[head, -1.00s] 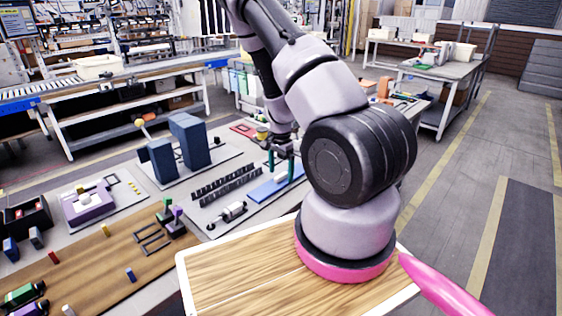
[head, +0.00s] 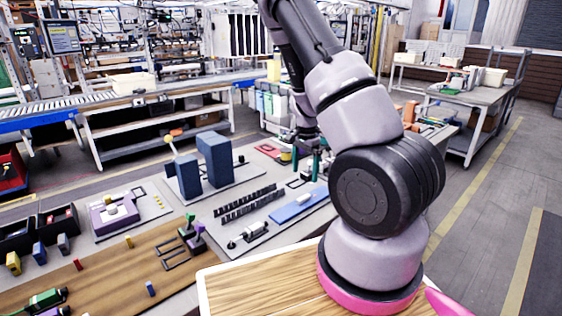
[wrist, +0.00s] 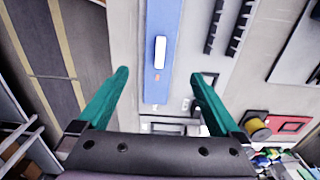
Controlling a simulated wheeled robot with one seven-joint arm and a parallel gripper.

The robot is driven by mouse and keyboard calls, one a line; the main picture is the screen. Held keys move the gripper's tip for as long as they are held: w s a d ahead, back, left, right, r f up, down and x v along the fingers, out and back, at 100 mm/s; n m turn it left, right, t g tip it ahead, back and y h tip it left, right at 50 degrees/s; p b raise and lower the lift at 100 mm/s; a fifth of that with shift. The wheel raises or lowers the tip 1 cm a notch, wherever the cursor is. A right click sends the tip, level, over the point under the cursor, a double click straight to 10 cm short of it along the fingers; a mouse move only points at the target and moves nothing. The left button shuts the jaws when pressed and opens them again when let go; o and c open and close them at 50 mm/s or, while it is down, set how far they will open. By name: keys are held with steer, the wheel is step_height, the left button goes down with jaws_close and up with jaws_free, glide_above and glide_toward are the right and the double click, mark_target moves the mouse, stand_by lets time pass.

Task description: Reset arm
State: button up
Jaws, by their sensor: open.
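My gripper (head: 307,166) is over the far end of the workbench, with its two green fingers pointing down. In the wrist view my gripper (wrist: 158,76) has its fingers wide apart with nothing held between them. A blue mat (wrist: 163,20) lies below and beyond the fingertips, with a small white piece (wrist: 160,52) on it. The blue mat also shows in the head view (head: 297,207), near the gripper. My arm is bent, and its upper links hide part of the area behind.
Black toothed racks (head: 248,203), tall blue blocks (head: 215,160) and a purple fixture (head: 115,213) stand on the bench. A yellow round piece (wrist: 257,130) and a red tray (wrist: 290,123) lie right of the fingers in the wrist view. The floor at the right is clear.

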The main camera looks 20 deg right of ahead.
steer(key=s+a+r+n+t+y, duration=0.2)
steer(key=a+r, duration=0.3)
steer(key=r, duration=0.7)
steer(key=s+a+r+n+t+y, duration=0.1)
steer(key=s+a+r+n, duration=0.3)
steer(key=r, duration=0.8)
steer(key=s+a+r+n+t+h, duration=0.1)
steer(key=s+a+r+n+t, duration=0.2)
steer(key=s+r, duration=0.9)
steer(key=shift+s+a+r+n+t, duration=0.4)
steer(key=shift+s+a+t, duration=0.25)
steer(key=shift+s, duration=0.2)
